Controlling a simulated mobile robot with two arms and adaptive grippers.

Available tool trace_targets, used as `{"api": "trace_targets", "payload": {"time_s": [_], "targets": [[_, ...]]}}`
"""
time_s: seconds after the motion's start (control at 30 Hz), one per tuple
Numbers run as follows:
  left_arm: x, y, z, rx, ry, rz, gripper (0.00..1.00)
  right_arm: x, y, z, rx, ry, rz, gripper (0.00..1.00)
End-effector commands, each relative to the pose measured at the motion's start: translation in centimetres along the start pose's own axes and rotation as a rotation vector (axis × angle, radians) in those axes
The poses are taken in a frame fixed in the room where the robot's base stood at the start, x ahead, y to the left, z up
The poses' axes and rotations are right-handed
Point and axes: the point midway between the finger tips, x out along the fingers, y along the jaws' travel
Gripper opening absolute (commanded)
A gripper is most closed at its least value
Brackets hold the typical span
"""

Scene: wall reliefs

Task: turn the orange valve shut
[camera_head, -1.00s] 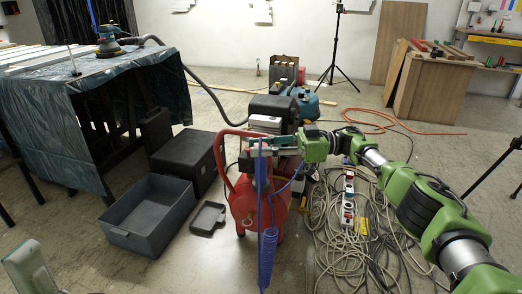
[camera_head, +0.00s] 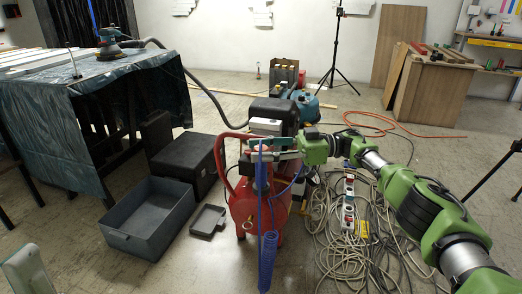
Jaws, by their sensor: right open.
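My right gripper (camera_head: 258,149) reaches in from the right on its green arm, its grey-and-green fingers apart. It is in front of the top of the red compressor (camera_head: 244,208). A blue air hose (camera_head: 267,210) hangs down just at the fingertips, coiled at its lower end. I cannot make out an orange valve; it may be too small or hidden behind the fingers and hose. A pale grey part with a green edge, probably of my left gripper (camera_head: 27,270), shows at the lower left corner.
A grey crate (camera_head: 128,232), a small tray (camera_head: 208,220) and a black case (camera_head: 190,160) stand left of the compressor. Tangled cables (camera_head: 335,235) and a power strip (camera_head: 348,205) lie to the right. A sheet-covered table (camera_head: 75,120) is at the left.

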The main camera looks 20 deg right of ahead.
Motion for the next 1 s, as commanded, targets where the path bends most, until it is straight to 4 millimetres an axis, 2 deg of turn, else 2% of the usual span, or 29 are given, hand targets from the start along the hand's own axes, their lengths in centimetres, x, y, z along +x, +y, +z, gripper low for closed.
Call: {"api": "trace_targets", "payload": {"time_s": [0.17,0.5,0.7,1.0], "targets": [[0.0,0.0,0.0,0.000,0.000,0.000,0.40,0.0,0.0,-2.3,-0.005,0.001,-0.001,0.42],[0.0,0.0,0.1,-0.001,-0.001,0.000,0.40,0.0,0.0,-8.4,-0.003,0.000,0.000,0.42],[0.0,0.0,0.1,-0.001,-0.001,0.000,0.40,0.0,0.0,-9.8,-0.001,0.000,0.000,0.42],[0.0,0.0,0.1,-0.001,-0.001,0.000,0.40,0.0,0.0,-9.9,0.000,0.000,0.000,0.42]]}}
